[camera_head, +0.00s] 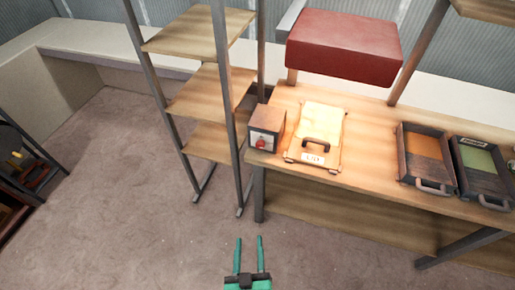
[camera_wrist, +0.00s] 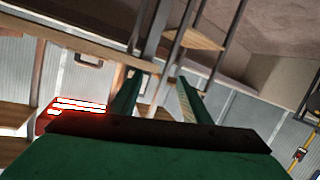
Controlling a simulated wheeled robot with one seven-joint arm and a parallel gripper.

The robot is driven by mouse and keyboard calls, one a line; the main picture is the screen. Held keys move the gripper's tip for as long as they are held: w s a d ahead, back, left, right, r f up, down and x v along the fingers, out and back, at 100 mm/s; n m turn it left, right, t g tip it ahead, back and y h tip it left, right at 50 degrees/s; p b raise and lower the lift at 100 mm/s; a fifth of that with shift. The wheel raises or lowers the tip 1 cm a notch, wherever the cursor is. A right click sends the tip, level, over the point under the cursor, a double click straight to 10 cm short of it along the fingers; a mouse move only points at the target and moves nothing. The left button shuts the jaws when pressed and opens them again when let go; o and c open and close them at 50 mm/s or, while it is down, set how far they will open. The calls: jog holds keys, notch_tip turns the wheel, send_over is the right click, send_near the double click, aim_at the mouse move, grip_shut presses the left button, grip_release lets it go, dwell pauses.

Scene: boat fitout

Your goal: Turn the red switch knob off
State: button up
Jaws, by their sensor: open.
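The red switch knob (camera_head: 261,144) sits on the pale front plate of a small box (camera_head: 266,122). The box stands at the left end of the wooden workbench (camera_head: 374,187). My gripper (camera_head: 249,240) is in the lower middle of the head view, over the floor and in front of the bench, apart from the knob. Its two green fingers are spread with nothing between them. In the wrist view the gripper (camera_wrist: 158,80) also shows open and empty. I cannot make out the knob in the wrist view.
A cream case (camera_head: 318,128) with a dark handle lies right of the switch box. Two trays, one orange (camera_head: 425,146) and one green (camera_head: 481,162), lie farther right. A red hood (camera_head: 343,46) hangs above. A metal-framed shelf (camera_head: 200,95) stands left.

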jog(key=w+r+h, duration=0.1)
jog(key=w+h, duration=0.1)
jog(key=w, duration=0.9)
jog(key=m+t+h, duration=0.1)
jog(key=t+h, duration=0.1)
jog(key=h, duration=0.1)
send_near(259, 146)
jog(key=x, duration=0.9)
jog(key=shift+s, duration=0.1)
jog(key=c, duration=1)
